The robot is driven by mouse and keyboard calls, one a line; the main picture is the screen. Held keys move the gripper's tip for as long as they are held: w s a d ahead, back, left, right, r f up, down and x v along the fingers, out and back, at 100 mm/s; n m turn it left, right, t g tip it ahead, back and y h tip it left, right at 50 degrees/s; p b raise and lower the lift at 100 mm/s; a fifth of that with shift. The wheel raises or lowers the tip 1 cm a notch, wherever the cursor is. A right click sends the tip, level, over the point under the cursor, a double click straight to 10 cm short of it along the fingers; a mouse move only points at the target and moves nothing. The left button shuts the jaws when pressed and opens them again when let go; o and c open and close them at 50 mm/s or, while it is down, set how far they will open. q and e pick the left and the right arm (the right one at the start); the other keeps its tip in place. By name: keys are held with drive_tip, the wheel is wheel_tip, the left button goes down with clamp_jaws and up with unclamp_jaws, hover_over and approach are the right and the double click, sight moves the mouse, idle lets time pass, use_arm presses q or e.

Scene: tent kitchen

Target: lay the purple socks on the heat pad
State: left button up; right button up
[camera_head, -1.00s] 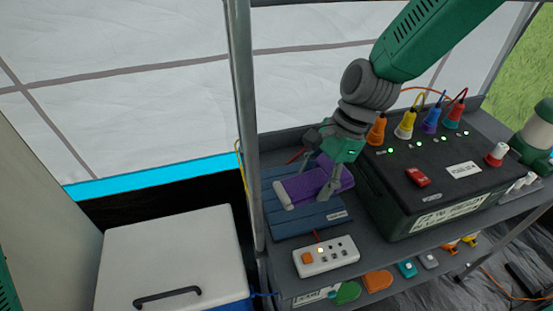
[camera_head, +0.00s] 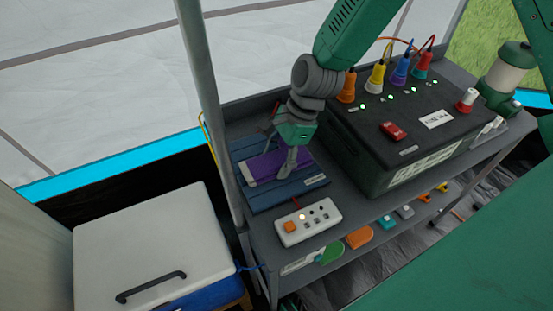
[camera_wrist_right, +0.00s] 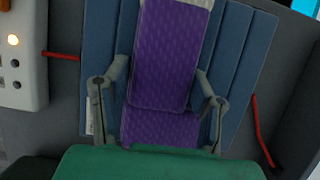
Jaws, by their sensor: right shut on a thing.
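The purple socks (camera_head: 262,167), folded with a pale end, lie flat over the blue ribbed heat pad (camera_head: 290,191) on the shelf's top. In the right wrist view the socks (camera_wrist_right: 165,50) run lengthwise along the middle of the heat pad (camera_wrist_right: 245,60), with blue showing on both sides. My right gripper (camera_head: 287,168) is down at the socks, shut on them. In the wrist view one finger of my right gripper (camera_wrist_right: 158,105) stands along each side of the socks. Part of the socks is hidden under the gripper. My left gripper is not in view.
A white power strip (camera_head: 307,221) with an orange switch sits in front of the pad. A black power box (camera_head: 420,135) with coloured plugs stands right of it. A metal post (camera_head: 205,100) rises at the left. A white-lidded cooler (camera_head: 140,240) stands lower left.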

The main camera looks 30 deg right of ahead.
drive_tip(key=o, duration=1.2)
drive_tip(key=shift+c, duration=0.2)
drive_tip(key=p+v, duration=0.2)
drive_tip(key=v, duration=1)
drive_tip(key=shift+p, duration=0.4)
